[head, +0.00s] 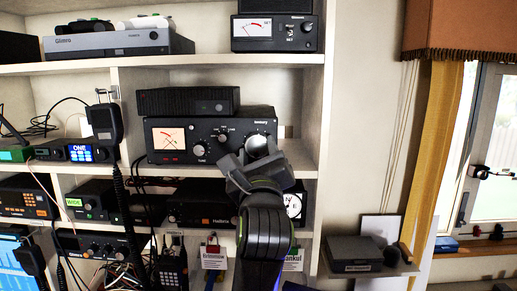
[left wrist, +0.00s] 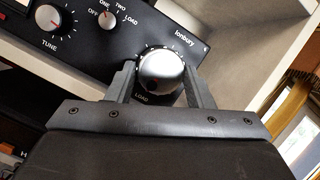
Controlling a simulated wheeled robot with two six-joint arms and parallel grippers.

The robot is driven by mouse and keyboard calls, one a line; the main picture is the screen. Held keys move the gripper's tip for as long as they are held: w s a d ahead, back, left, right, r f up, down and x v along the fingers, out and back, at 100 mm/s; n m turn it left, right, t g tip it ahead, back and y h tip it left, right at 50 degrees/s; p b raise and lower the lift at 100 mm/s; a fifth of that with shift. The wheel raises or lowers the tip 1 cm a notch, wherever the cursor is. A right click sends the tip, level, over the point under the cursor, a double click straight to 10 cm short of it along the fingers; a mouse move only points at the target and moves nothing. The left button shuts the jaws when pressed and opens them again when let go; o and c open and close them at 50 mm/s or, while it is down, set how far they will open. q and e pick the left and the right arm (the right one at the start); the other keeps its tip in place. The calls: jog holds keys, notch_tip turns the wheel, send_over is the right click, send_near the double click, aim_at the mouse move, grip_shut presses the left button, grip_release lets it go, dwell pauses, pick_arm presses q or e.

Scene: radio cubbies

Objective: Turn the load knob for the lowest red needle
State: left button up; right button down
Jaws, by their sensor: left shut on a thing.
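The tuner (head: 208,136), a black box marked Ionbury, sits in a middle cubby in the head view. Its lit meter (head: 168,139) shows a needle on a pale and red scale. The load knob (left wrist: 161,75), large and silver with LOAD printed below it, shows in the left wrist view. My left gripper (left wrist: 163,82) is shut on the load knob, one finger on each side. In the head view the gripper (head: 250,158) covers the lower right of the tuner and part of the knob. My right gripper is not in view.
A black box (head: 187,101) lies on top of the tuner. The tune knob (left wrist: 53,20) and a selector knob (left wrist: 108,19) are left of the load knob. A hand microphone (head: 104,120) hangs at the left divider. The shelf's right upright (head: 337,100) stands close to the right.

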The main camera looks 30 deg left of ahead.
pick_arm(q)
jog(key=m+h+p, duration=0.1)
jog(key=m, duration=0.1)
jog(key=shift+a+r+m+t, duration=0.1)
jog(key=shift+m+t, duration=0.3)
jog(key=shift+m+h+p, duration=0.3)
jog(key=shift+m+h, duration=0.2)
jog(key=shift+m, duration=0.2)
jog(key=o, duration=0.8)
jog(key=shift+c, duration=0.2)
jog(key=shift+o, duration=1.2)
jog(key=shift+f, duration=0.2)
